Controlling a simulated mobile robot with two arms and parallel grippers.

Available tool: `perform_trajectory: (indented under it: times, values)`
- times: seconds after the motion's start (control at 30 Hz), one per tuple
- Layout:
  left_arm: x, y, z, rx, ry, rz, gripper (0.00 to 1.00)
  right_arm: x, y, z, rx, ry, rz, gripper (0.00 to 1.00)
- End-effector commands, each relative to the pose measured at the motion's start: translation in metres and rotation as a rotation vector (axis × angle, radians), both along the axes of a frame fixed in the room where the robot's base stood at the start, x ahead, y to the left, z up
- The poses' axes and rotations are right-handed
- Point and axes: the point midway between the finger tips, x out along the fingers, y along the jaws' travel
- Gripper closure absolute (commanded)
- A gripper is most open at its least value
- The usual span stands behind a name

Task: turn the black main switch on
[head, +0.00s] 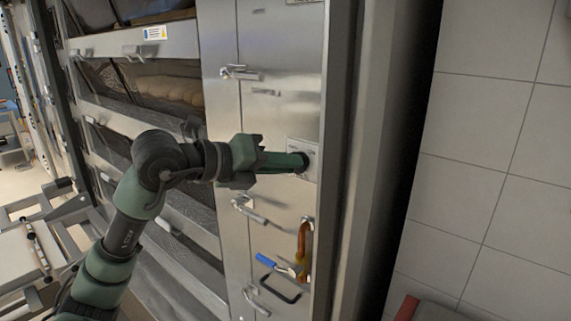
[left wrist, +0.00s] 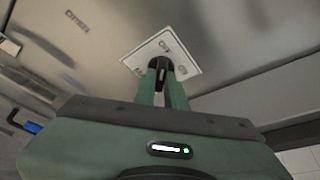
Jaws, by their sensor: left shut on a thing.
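The black main switch (left wrist: 160,63) sits on a pale square label plate (left wrist: 183,64) in the left wrist view. In the head view the plate (head: 312,147) is on the steel panel, near its right edge. My left gripper (head: 300,162) reaches the plate from the left, and its green fingers are shut on the switch. The fingers hide most of the switch in the head view. The plate's lettering is too small to read surely, and I cannot tell which way the switch is turned. My right gripper is not in view.
Deck ovens with glass doors (head: 150,85) stand to the left, with loaves (head: 172,89) inside one. Handles (head: 240,73) stick out from the panel. A blue-handled tool (head: 266,261) and an orange-brown item (head: 302,245) hang below the switch. A tiled wall (head: 490,150) is at the right.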

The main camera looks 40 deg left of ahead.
Motion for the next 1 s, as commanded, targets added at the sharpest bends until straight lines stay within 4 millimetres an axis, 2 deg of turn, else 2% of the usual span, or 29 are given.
perform_trajectory:
  times: [0.37, 1.0]
  values:
    - [-0.0004, -0.001, 0.0006, 0.202, -0.015, 0.002, 1.0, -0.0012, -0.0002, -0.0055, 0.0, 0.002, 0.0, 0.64]
    - [-0.0007, -0.0063, 0.0034, 0.8, -0.063, 0.001, 1.0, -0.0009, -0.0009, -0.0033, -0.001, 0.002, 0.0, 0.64]
